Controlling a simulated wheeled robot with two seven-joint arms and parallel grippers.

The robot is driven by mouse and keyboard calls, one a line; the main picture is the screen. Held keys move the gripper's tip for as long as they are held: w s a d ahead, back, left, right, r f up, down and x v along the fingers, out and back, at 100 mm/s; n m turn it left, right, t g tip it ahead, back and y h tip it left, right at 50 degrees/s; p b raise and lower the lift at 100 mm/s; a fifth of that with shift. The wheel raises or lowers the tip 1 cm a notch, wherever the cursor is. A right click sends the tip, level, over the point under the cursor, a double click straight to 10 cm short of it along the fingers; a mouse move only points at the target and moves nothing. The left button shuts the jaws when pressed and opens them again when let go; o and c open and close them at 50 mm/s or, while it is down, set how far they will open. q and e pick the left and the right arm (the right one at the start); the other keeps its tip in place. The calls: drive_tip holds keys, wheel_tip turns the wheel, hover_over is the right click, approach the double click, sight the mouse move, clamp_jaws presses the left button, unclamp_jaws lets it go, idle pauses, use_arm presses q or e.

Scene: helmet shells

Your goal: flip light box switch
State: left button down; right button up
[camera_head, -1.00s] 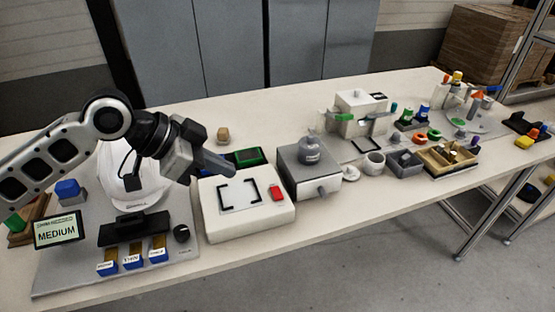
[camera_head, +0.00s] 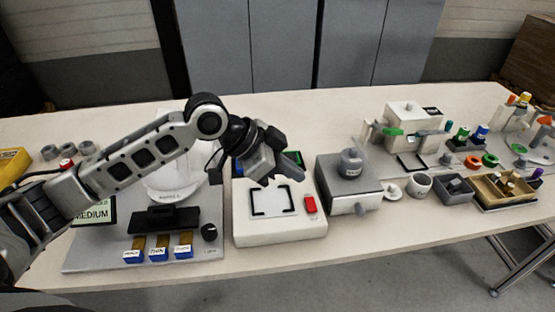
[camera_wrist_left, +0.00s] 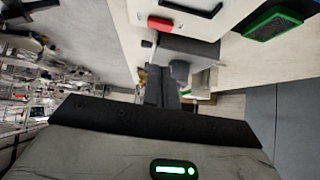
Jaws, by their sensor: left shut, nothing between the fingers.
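The light box (camera_head: 278,231) is a low white box at the middle of the table, with black corner brackets on its top. Its red switch (camera_head: 310,205) sits at the right of the top; the red switch also shows near the top of the left wrist view (camera_wrist_left: 160,24). My left gripper (camera_head: 296,160) is shut and empty, over the far side of the light box and apart from the switch. Its fingers (camera_wrist_left: 161,86) point away from the wrist camera. My right gripper is not in view.
A grey box (camera_head: 345,190) with a rounded grey weight stands just right of the light box. A white helmet shell (camera_head: 172,185) and a grey panel with blue-tipped levers (camera_head: 160,252) lie left. A green-framed pad (camera_wrist_left: 273,22) lies behind the light box.

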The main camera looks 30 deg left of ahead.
sight(311, 205)
use_arm(q)
drive_tip(key=x, duration=0.3)
drive_tip(key=shift+w+d+f, duration=0.2)
drive_tip(key=shift+d+f, duration=0.05)
drive_tip(key=shift+d, duration=0.05)
wheel_tip(311, 205, down, 3)
drive_tip(key=shift+a+r, duration=0.1)
drive_tip(key=shift+r, duration=0.05)
drive_tip(key=shift+f, duration=0.65)
